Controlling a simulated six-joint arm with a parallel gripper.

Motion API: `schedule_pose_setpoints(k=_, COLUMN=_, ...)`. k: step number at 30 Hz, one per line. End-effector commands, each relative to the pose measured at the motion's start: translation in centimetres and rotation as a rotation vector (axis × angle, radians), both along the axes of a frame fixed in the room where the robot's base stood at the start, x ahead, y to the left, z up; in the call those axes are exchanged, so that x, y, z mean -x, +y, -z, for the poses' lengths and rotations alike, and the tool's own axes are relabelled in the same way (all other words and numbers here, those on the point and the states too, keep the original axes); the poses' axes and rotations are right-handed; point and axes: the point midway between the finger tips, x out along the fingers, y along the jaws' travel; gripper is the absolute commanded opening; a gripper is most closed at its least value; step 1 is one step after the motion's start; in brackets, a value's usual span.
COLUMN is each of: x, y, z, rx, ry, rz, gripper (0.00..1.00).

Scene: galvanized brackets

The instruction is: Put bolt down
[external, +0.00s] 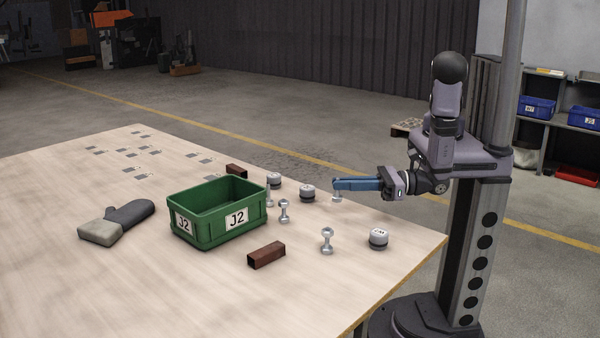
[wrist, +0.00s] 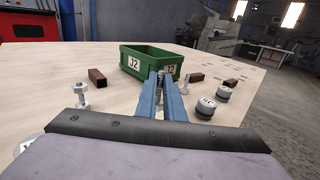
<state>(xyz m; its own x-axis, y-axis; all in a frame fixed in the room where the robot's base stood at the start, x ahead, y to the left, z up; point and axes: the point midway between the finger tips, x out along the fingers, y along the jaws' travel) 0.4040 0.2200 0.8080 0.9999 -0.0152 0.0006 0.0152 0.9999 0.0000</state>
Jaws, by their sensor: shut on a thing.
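My gripper (external: 336,184) reaches left from my arm, its blue fingers level and shut on a silver bolt (external: 337,196) at their tips. The bolt hangs below the fingers near the table's far right edge; I cannot tell whether its lower end touches the table. In the wrist view the fingers (wrist: 160,80) point toward the green bin, and the held bolt is mostly hidden between them.
The green J2 bin (external: 208,236) stands mid-table. White-topped round parts (external: 307,193) (external: 378,239) and brown square tubes (external: 266,255) (external: 236,170) lie around it. A grey glove (external: 118,221) lies left. The table (external: 60,285) is clear at front left.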

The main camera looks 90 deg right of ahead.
Motion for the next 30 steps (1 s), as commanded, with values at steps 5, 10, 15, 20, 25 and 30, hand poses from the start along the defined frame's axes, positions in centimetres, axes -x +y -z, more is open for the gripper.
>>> schedule_pose_setpoints(k=5, x=0.0, y=0.0, z=-2.5, rx=-0.003, ry=-0.001, rz=0.0, gripper=0.0)
schedule_pose_setpoints(k=10, x=0.0, y=0.0, z=-3.8, rx=-0.001, ry=-0.001, rz=0.0, gripper=0.0)
schedule_pose_setpoints(k=15, x=0.0, y=0.0, z=-4.2, rx=-0.001, ry=0.0, rz=0.0, gripper=0.0)
schedule_pose_setpoints(k=20, x=0.0, y=-0.1, z=-4.3, rx=0.0, ry=0.0, rz=0.002, gripper=0.0)
schedule_pose_setpoints(k=25, x=-0.7, y=-1.4, z=-4.3, rx=0.003, ry=0.001, rz=0.044, gripper=0.0)
schedule_pose_setpoints(k=30, x=-2.3, y=-5.1, z=-4.0, rx=0.005, ry=0.003, rz=0.157, gripper=0.0)
